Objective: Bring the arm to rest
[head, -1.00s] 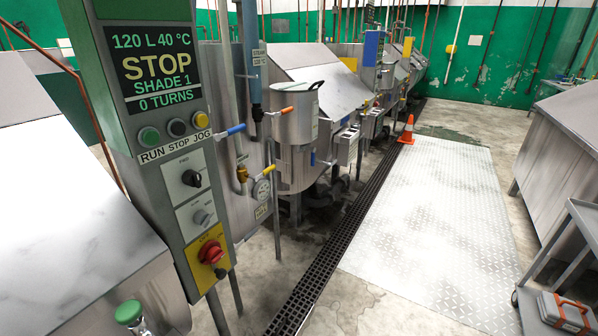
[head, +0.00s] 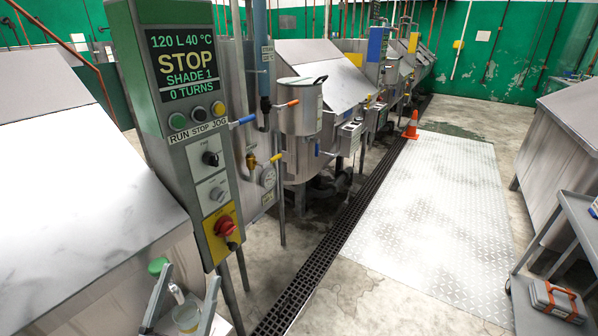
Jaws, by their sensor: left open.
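My left gripper (head: 190,273) is at the bottom left, its two grey fingers pointing up and apart. It is open. Between and behind the fingers are a small metal tap (head: 177,294) and a pale cup-like vessel (head: 186,319). I cannot tell whether the fingers touch either one. A green knob (head: 158,266) is just beside the left fingertip. Above stands the control panel (head: 190,130), its display reading 120 L 40 °C, STOP, SHADE 1, 0 TURNS. My right gripper is out of view.
A sloped steel machine cover (head: 80,190) fills the left. A steel pot (head: 299,105) and more machines line the back. A floor grate (head: 335,235) runs beside them. The tread-plate floor (head: 435,225) is clear.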

